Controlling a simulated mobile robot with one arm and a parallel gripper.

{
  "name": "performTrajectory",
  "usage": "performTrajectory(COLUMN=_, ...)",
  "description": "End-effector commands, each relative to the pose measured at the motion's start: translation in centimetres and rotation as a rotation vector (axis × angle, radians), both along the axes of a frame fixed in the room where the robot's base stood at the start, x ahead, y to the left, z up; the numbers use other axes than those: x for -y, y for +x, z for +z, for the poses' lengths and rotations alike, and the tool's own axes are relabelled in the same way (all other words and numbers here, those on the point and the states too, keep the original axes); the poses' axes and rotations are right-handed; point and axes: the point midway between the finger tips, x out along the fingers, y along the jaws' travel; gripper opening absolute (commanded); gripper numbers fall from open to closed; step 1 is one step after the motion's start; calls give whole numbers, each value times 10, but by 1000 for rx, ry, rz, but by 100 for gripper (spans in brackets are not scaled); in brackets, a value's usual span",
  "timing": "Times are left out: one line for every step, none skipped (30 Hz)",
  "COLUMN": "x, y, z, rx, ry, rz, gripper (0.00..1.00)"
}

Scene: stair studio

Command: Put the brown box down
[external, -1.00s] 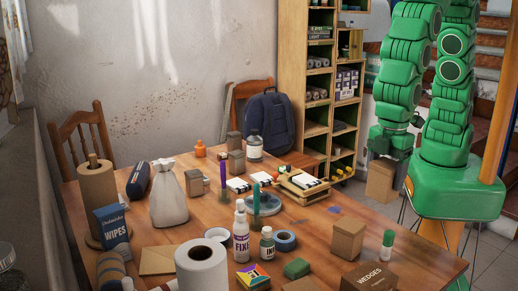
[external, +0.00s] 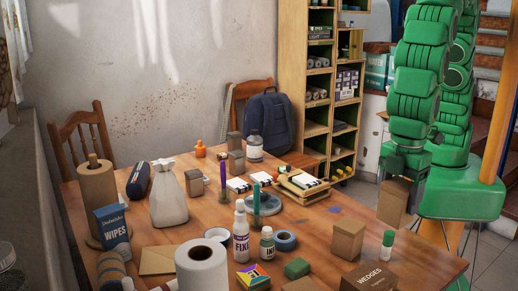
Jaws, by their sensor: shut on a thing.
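A brown box (external: 393,201) hangs below my gripper (external: 399,177) in the external view, just off the right edge of the table. My gripper points down and is shut on the box, which looks slightly tilted. The fingertips are partly hidden by the dark gripper body and the arm. A second brown box (external: 347,241) stands upright on the table near its right side. A brown box marked WEDGES (external: 370,277) sits at the table's near right corner.
The wooden table (external: 325,215) is crowded with bottles, a paper roll (external: 202,264), a white sack (external: 168,195) and several small boxes. Bare wood shows near its right edge. A green-capped bottle (external: 387,244) stands close to that edge. A shelf (external: 316,110) stands behind.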

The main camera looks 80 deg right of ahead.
Motion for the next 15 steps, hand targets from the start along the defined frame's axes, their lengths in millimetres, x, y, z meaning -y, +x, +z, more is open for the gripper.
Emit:
performTrajectory(x=-6, y=3, z=-4, rx=-1, ry=-1, rz=0, gripper=37)
performTrajectory(x=-9, y=5, z=-5, rx=0, ry=0, rz=0, gripper=37)
performTrajectory(x=-13, y=8, z=-7, rx=-1, ry=1, rz=0, gripper=37)
performTrajectory(x=-16, y=10, z=-9, rx=0, ry=1, rz=0, gripper=37)
performTrajectory(x=-19, y=11, z=-10, rx=0, ry=1, rz=0, gripper=37)
performTrajectory(x=-23, y=14, z=-12, rx=0, ry=1, rz=0, gripper=37)
performTrajectory(x=-25, y=15, z=-14, rx=0, ry=0, rz=0, gripper=37)
performTrajectory(x=-27, y=17, z=-16, rx=-1, ry=-1, rz=0, gripper=37)
performTrajectory(x=-30, y=18, z=-22, rx=-1, ry=-2, rz=0, gripper=37)
performTrajectory(x=-32, y=20, z=-25, rx=-1, ry=-3, rz=0, gripper=37)
performTrajectory(x=-34, y=21, z=-29, rx=-1, ry=-3, rz=0, gripper=37)
performTrajectory(x=-37, y=23, z=-33, rx=-2, ry=-4, rz=-1, gripper=37)
performTrajectory(x=-39, y=24, z=-36, rx=-3, ry=-3, rz=-1, gripper=37)
performTrajectory(x=-42, y=26, z=-39, rx=-2, ry=-2, rz=-1, gripper=37)
performTrajectory(x=-45, y=28, z=-42, rx=-2, ry=-1, rz=-1, gripper=37)
